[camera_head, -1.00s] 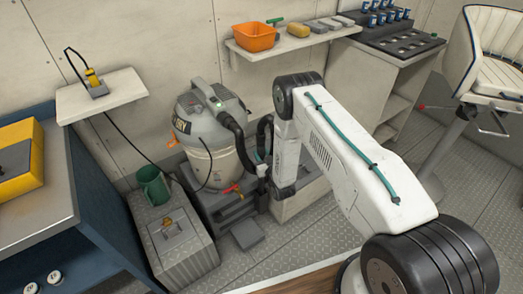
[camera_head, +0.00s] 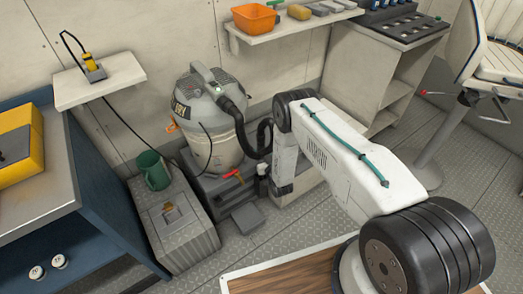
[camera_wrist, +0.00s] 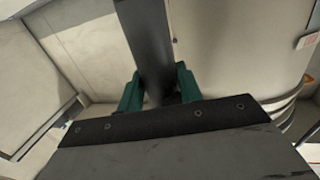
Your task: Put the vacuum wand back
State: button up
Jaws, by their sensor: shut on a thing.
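My gripper (camera_wrist: 158,88) has two teal fingers, closed around a dark grey tube, the vacuum wand (camera_wrist: 148,40). The wand runs up out of the top of the wrist view; its lower end is hidden behind my gripper's dark housing. In the head view, the grey and cream vacuum (camera_head: 210,125) stands on a dark base (camera_head: 215,190) by the wall. Its black hose (camera_head: 234,108) curves from the top toward the right, near my arm. My arm hides the gripper and most of the wand in the head view, so the wand's lower end cannot be seen there.
A grey box (camera_head: 180,220) with a green mug (camera_head: 152,170) stands left of the vacuum. A wall shelf (camera_head: 290,27) holds an orange bin (camera_head: 256,18). A small shelf (camera_head: 100,88) is at left. A blue workbench (camera_head: 100,215) bounds the left. Open floor (camera_head: 285,240) lies in front.

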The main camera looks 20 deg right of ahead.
aim_at(262, 158)
jog(key=shift+f, duration=0.35)
dwell(0.3)
jog(key=shift+f, duration=1.15)
jog(key=o, duration=1.1)
jog(key=shift+c, duration=0.2)
jog(key=shift+f, duration=0.1)
